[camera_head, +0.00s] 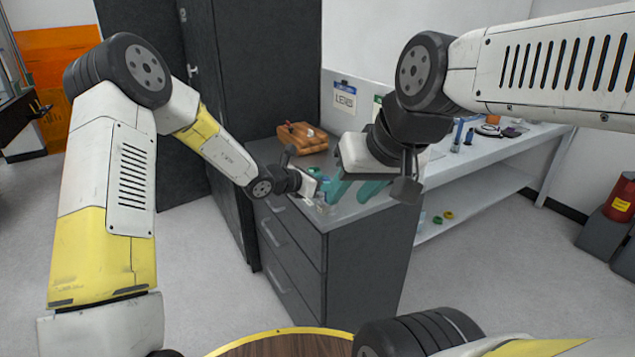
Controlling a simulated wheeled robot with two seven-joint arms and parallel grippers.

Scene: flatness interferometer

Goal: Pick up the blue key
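I cannot make out the blue key for certain. A small blue patch (314,171) shows beside my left gripper, too small to tell what it is. My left gripper (322,195) is low over the near left edge of the dark grey cabinet's top (345,212); its fingers are too small and crowded to read. My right gripper (354,189) points down over the same cabinet top, just right of the left one. Its two teal fingers are apart, with nothing visible between them. The white gripper body and wrist hide part of the top behind.
An orange-brown object (303,137) lies at the back of the cabinet top. A white bench (500,147) with several small items, some blue, stands to the right. A tall dark cabinet (266,70) stands behind at left. A round wooden table (285,345) is in front.

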